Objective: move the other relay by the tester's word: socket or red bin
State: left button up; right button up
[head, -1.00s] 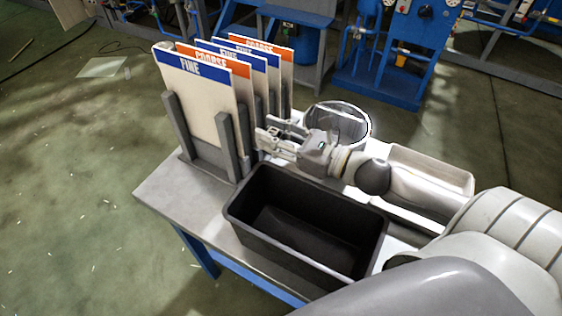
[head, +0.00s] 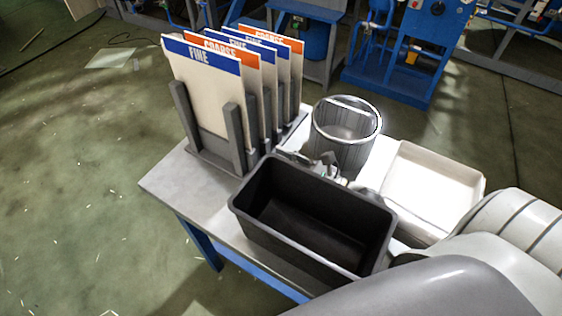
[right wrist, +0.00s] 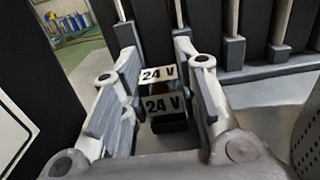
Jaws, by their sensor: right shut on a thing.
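My right gripper (head: 312,162) is low behind the far edge of the black bin, which hides part of it. In the right wrist view, the gripper (right wrist: 160,92) has its fingers on either side of a small dark block with white "24 V" labels (right wrist: 163,104), which I take as the relay. It is shut on this block. Two such labels show, one above the other; I cannot tell if both belong to one block. My left gripper is not in view. No socket, red bin or tester is recognisable in these views.
A black bin (head: 246,213) stands at the table's front. A rack (head: 238,140) holds several FINE and COARSE boards at left. A round metal basket (head: 343,155) and a white tray (head: 478,190) stand behind. The grey table (head: 170,187) is bare at its left corner.

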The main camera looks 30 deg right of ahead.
jog(key=shift+f, duration=0.2)
jog(key=o, duration=1.1)
jog(key=shift+r, duration=0.1)
jog(key=shift+r, duration=0.15)
